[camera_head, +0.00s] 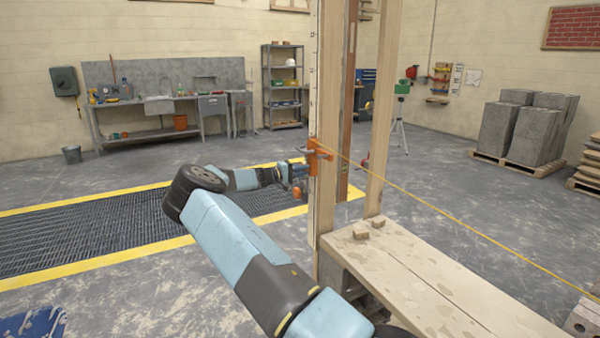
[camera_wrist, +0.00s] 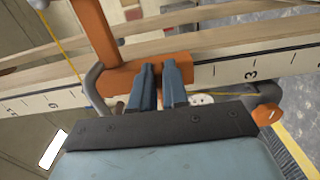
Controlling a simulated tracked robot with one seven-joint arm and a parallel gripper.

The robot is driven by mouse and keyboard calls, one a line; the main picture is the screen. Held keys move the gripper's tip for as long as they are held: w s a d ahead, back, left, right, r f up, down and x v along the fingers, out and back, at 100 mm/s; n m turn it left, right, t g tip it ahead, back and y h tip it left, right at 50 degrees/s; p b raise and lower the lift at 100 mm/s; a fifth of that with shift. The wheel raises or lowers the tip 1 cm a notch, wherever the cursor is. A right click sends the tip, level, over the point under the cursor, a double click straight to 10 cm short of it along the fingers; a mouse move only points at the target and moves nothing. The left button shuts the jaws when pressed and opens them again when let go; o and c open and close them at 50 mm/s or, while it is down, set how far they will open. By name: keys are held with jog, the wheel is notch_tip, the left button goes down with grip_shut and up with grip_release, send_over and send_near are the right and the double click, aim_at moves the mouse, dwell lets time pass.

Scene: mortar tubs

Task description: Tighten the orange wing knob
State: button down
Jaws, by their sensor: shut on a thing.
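An orange clamp (camera_head: 319,157) sits on a tall white graduated staff (camera_head: 314,215). In the wrist view the clamp's body (camera_wrist: 112,80) lies across the scale, left of the number 3. My gripper (camera_head: 297,173) reaches it from the left. In the wrist view the two blue-grey fingers of my gripper (camera_wrist: 159,66) come close together at the clamp's face. They are shut on the orange wing knob, which is mostly hidden between the tips. A grey rod with an orange end (camera_wrist: 267,115) shows right of the fingers; I cannot tell what it belongs to.
A taut yellow line (camera_head: 440,212) runs from the clamp to the lower right. Timber posts (camera_head: 383,100) stand just behind the staff. A plank bench (camera_head: 430,295) with small wood blocks is at right. A yellow-edged floor grating (camera_head: 100,232) lies at left.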

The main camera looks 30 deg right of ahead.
jog(key=shift+w+r, duration=0.3)
jog(key=shift+r, duration=0.15)
jog(key=c, duration=1.3)
grip_release()
jog(key=shift+o, duration=1.3)
jog(key=shift+w+f, duration=0.1)
jog(key=shift+f, duration=0.2)
jog(key=shift+a+f, duration=0.1)
jog(key=a, duration=1.3)
jog(key=shift+s+a, duration=0.3)
jog(key=shift+a, duration=0.1)
jog(key=shift+d, duration=0.1)
